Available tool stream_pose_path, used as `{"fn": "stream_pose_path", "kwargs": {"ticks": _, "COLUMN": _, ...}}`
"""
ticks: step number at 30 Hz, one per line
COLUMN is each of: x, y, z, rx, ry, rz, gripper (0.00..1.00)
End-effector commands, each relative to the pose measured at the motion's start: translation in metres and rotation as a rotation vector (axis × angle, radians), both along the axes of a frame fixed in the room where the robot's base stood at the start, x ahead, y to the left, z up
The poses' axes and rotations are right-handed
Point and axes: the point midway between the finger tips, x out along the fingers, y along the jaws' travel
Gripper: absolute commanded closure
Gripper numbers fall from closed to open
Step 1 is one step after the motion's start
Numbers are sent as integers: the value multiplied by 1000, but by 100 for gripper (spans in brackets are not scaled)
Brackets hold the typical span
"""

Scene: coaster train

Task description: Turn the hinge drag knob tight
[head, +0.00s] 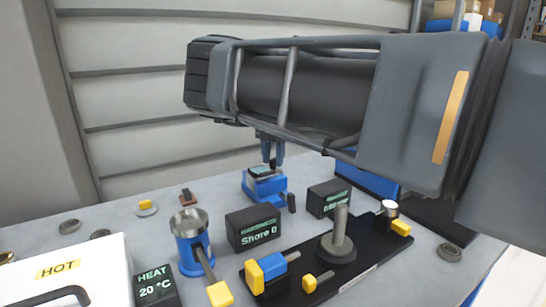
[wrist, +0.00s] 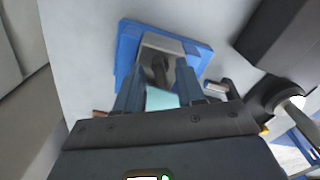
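My gripper (head: 270,155) points down just above a small blue stand (head: 276,188) on the far part of the bench. In the wrist view my gripper (wrist: 158,80) has its two fingers apart, with a gap between them. The same blue stand (wrist: 127,48) shows below and beyond them, carrying a grey block (wrist: 160,42) with a dark upright part (wrist: 159,70). A pale teal face (wrist: 162,98) shows between the fingers; I cannot tell whether they touch it. No part is clearly recognisable as the hinge drag knob.
A Shore display box (head: 253,229) and another dark display box (head: 328,198) stand near the stand. In front are a black fixture plate (head: 372,250) with a grey post (head: 341,232), a blue-and-silver cup (head: 189,226) and a white HOT box (head: 85,268). Small discs lie left.

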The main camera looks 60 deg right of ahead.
Motion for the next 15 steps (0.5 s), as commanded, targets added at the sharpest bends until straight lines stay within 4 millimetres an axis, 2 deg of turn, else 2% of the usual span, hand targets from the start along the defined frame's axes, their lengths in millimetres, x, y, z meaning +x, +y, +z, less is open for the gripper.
{"fn": "stream_pose_path", "kwargs": {"ticks": 5, "x": 1, "y": -1, "z": 16, "rx": -2, "ry": -2, "rz": 0, "gripper": 62}}
{"fn": "stream_pose_path", "kwargs": {"ticks": 15, "x": 1, "y": 0, "z": 67, "rx": -1, "ry": -2, "rz": 0, "gripper": 62}}
